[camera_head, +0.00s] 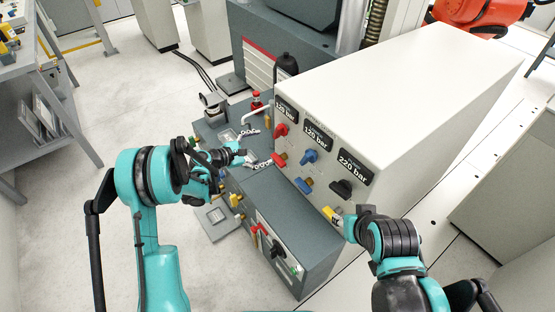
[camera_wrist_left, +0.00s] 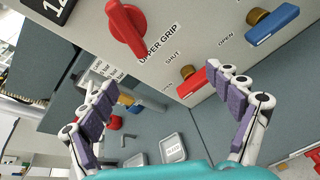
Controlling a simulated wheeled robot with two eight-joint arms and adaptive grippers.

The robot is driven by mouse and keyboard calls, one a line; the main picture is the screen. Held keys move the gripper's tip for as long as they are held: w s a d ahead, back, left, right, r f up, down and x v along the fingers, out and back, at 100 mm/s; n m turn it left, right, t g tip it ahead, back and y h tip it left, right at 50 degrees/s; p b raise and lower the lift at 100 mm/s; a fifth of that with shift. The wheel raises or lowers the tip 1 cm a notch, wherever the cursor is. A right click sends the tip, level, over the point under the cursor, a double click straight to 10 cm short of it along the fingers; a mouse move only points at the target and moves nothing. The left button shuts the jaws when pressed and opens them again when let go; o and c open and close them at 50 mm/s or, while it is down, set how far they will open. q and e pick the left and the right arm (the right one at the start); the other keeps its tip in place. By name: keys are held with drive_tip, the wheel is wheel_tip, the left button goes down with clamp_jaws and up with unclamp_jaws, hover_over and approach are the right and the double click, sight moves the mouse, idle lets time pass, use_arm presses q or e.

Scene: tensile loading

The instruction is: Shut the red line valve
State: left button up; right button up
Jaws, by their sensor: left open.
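The red line valve (camera_head: 280,159) is a red lever on a brass stem, on the front of the white panel below the red knob (camera_head: 281,130). My left gripper (camera_head: 250,147) is open and empty in front of the panel, just left of the valve. In the left wrist view its fingers (camera_wrist_left: 163,85) are spread wide, and the right fingertip overlaps the lever's right end. I cannot tell whether they touch. My right gripper (camera_head: 345,214) is at the panel's lower right, its fingers unclear.
A blue knob (camera_head: 309,156), a blue valve lever (camera_head: 303,185) and a black knob (camera_head: 340,188) sit right of the red ones. A yellow part (camera_head: 330,213) is by my right gripper.

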sight(275, 162)
use_arm(q)
wheel_tip(275, 162, down, 12)
drive_tip(key=n+t+h, duration=0.1)
drive_tip(key=n, duration=0.2)
drive_tip(key=n+h, duration=0.2)
drive_tip(key=n, duration=0.1)
drive_tip(key=shift+s+d+t, duration=0.1)
drive_tip(key=shift+d+t, duration=0.05)
drive_tip(key=shift+t, duration=0.25)
drive_tip(key=b+x, duration=0.1)
drive_tip(key=x, duration=0.5)
drive_tip(key=shift+d, duration=0.1)
drive_tip(key=shift+w+d+r+b, duration=0.1)
drive_tip(key=shift+w+d+b, duration=0.2)
drive_tip(key=shift+w+d, duration=0.05)
drive_tip(key=c, duration=1.2)
